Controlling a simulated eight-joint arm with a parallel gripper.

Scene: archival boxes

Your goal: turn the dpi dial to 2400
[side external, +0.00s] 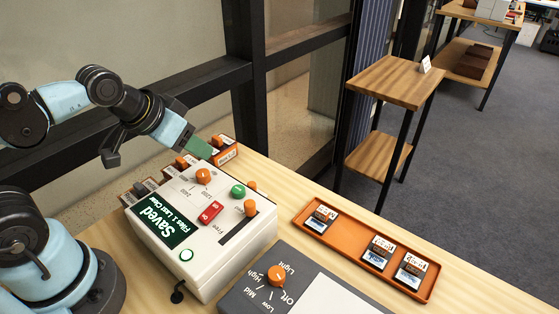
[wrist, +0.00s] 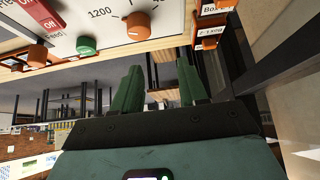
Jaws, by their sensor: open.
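The dpi dial (side external: 203,175) is an orange knob on top of the white scanner box (side external: 183,229), near its back edge. Labels 1200 and 2400 are printed beside it. In the wrist view the dial (wrist: 138,26) is at the top, with 1200 to its left; I cannot read its pointer setting clearly. My gripper (side external: 199,148) is above and behind the dial, apart from it. Its green fingers (wrist: 159,82) are spread and empty in the wrist view.
A red switch (side external: 210,212), a green button (side external: 238,191) and an orange knob (side external: 251,207) sit near the dial. Orange boxes (side external: 224,150) stand behind the scanner. A grey unit with an orange dial (side external: 277,275) is in front, and an orange tray (side external: 338,237) lies to the right.

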